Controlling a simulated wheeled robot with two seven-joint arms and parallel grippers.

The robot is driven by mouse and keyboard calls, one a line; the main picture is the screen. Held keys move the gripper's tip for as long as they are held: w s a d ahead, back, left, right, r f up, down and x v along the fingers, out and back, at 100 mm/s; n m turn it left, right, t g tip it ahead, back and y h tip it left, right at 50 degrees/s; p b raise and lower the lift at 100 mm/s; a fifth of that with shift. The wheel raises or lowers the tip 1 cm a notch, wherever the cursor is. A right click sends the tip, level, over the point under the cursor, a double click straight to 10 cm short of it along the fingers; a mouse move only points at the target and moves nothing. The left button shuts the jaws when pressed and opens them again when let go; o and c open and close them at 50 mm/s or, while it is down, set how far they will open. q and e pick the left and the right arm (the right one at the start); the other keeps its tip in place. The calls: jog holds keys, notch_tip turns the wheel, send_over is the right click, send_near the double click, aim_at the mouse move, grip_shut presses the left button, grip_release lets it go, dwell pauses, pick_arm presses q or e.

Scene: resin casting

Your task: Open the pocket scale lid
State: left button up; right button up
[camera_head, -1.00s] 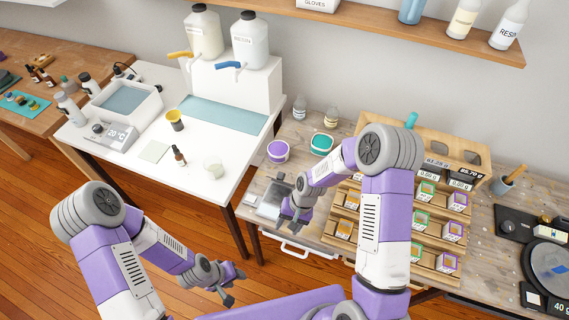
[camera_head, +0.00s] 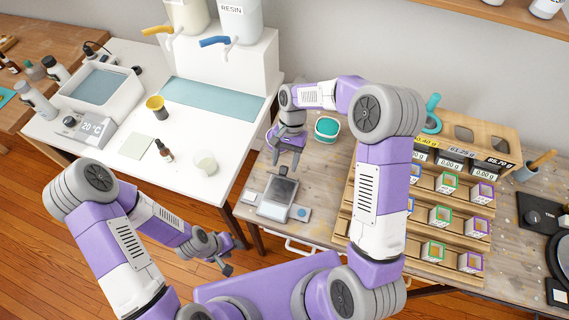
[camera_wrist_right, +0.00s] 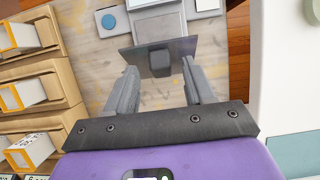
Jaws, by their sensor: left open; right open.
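The pocket scale (camera_head: 272,211) lies on the wooden bench, a light grey body with a dark plate-like lid (camera_head: 284,186) toward its far side. In the right wrist view the lid (camera_wrist_right: 133,58) is a dark panel with a small dark block on it, in front of the pale scale body (camera_wrist_right: 156,20). How far the lid is tilted I cannot tell. My right gripper (camera_head: 285,160) is open at the lid's far edge, pointing down. Its fingers (camera_wrist_right: 160,79) are spread to either side of the block, with visible gaps. My left gripper (camera_head: 234,256) is open and empty, low in front of the white table.
A blue round piece (camera_head: 302,213) and a small white block (camera_head: 250,198) flank the scale. A teal-topped tub (camera_head: 327,129) stands behind it, right of my right gripper. A stepped wooden rack (camera_head: 425,222) with several small boxes stands to the right.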

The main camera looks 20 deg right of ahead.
jog(key=shift+x, duration=0.75)
grip_shut()
